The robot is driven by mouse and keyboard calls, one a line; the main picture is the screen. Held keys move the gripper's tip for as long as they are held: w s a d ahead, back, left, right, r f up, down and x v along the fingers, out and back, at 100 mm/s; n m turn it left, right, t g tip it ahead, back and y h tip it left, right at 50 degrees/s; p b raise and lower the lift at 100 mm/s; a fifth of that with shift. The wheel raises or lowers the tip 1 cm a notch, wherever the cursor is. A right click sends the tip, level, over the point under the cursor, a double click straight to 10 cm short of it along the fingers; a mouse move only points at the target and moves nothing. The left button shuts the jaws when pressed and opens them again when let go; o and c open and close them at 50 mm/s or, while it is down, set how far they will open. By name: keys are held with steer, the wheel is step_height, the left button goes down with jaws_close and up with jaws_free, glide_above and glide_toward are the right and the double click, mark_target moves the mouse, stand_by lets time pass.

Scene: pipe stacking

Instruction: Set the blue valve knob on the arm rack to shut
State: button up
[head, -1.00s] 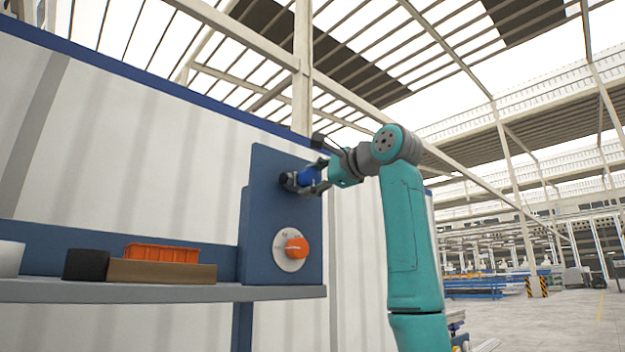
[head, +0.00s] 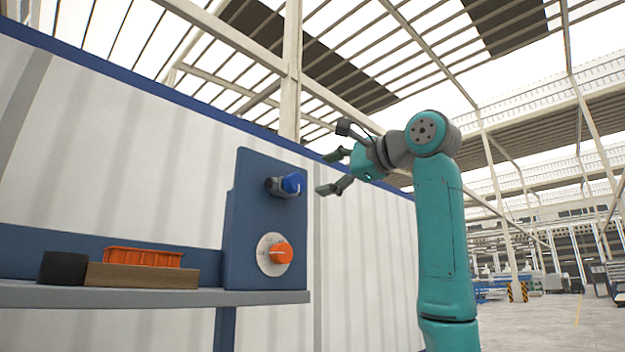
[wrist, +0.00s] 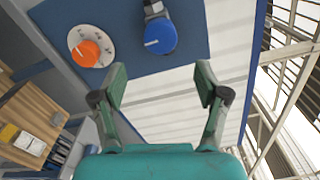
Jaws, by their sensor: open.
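The blue valve knob (head: 292,183) sits on a grey pipe stub on the upper part of the blue rack panel (head: 240,225). In the wrist view the knob (wrist: 160,36) shows face-on with a light line across it, beyond the fingertips. My gripper (head: 332,173) is open and empty, to the right of the knob and apart from it. In the wrist view its two fingers (wrist: 160,88) are spread wide with nothing between them but the white wall behind.
An orange dial (head: 282,253) on a pale round plate is below the knob. The shelf (head: 150,297) to the left carries an orange bin (head: 145,257), a brown block (head: 140,277) and a dark block (head: 62,267). Open space lies right of the panel.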

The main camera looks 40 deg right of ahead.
steer(key=shift+s, duration=1.15)
